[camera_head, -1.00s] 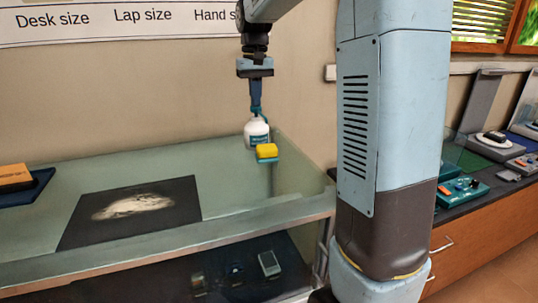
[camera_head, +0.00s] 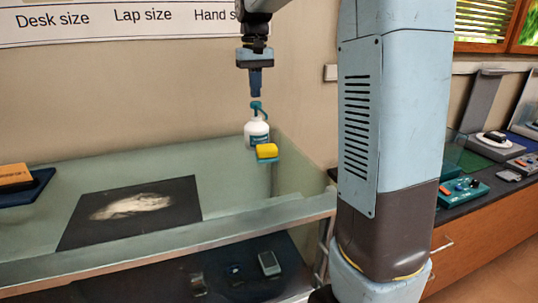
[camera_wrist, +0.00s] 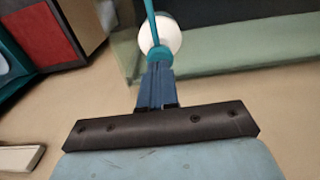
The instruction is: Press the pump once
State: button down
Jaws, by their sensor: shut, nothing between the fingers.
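The pump bottle (camera_head: 257,133) is white with a teal label and a teal pump head (camera_head: 257,107). It stands upright at the back right of the glass case, behind a yellow and teal sponge (camera_head: 267,152).
A dark mat with a pale patch (camera_head: 130,205) lies on the case top (camera_head: 225,165). An orange block on a dark tray (camera_head: 20,182) is at the left. My column blocks part of the right side. A counter with devices (camera_head: 465,190) stands further right.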

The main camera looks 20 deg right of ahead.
notch_tip(320, 180, up, 6)
dwell(0.9)
jog(key=s+f+t, duration=0.2)
jog(key=s+f, duration=0.2)
jog(key=s, duration=0.6)
jog(key=s+f+t, duration=0.1)
jog(key=s+f, duration=0.3)
jog(key=s, duration=0.6)
jog(key=s+f+t, duration=0.2)
jog(key=s+f, duration=0.2)
jog(key=s, duration=0.6)
jog(key=shift+d+t, duration=0.15)
jog(key=shift+t, duration=0.15)
